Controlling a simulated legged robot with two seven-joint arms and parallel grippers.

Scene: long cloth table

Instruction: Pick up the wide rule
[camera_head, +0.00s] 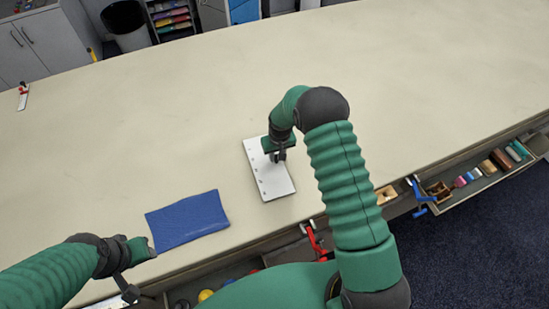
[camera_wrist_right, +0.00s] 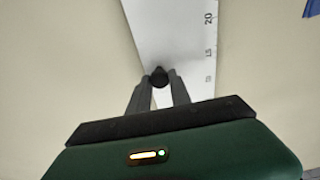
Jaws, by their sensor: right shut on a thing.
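The wide rule (camera_head: 271,184) is a broad white strip with marks along one edge, near the table's front edge in the head view. In the right wrist view the rule (camera_wrist_right: 172,38) runs away from the fingers, with numbers along its right side. My right gripper (camera_head: 278,156) is over the rule and shut on it; the fingertips (camera_wrist_right: 159,77) meet at the rule in the wrist view. I cannot tell whether the rule is clear of the cloth. My left gripper (camera_head: 150,247) is at the lower left, beside a blue sheet; its finger opening is unclear.
The blue sheet (camera_head: 187,219) lies left of the rule on the long pale table (camera_head: 400,70). A small white and red item (camera_head: 23,95) is at the far left. Open drawers (camera_head: 480,175) with several items sit under the front edge. The table's middle and right are clear.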

